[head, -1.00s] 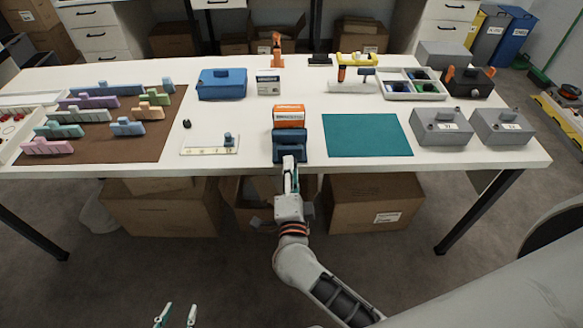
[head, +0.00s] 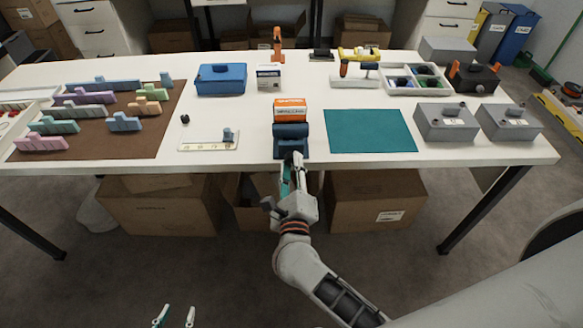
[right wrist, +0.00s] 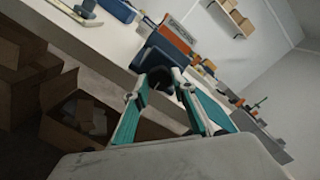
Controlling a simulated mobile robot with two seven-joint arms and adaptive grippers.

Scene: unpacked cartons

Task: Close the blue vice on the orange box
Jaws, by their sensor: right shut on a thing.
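The blue vice (head: 291,146) stands at the table's front edge in the head view. The orange box (head: 290,112) sits upright in it, behind the front jaw; whether both jaws touch it I cannot tell. The right wrist view shows the vice (right wrist: 155,58) with the box (right wrist: 175,40) beyond it. My right gripper (head: 292,168) is at the vice's front, its fingers shut on the dark vice handle (right wrist: 161,79), which the fingers partly hide. My left gripper (head: 175,314) is low at the bottom left of the head view, fingertips apart and empty, away from the table.
A teal mat (head: 370,131) lies right of the vice, and a pale plate with a small blue part (head: 208,141) lies left. A white and dark box (head: 269,77) stands behind. Grey boxes (head: 446,123) are at the right. Cartons (head: 375,203) stand under the table.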

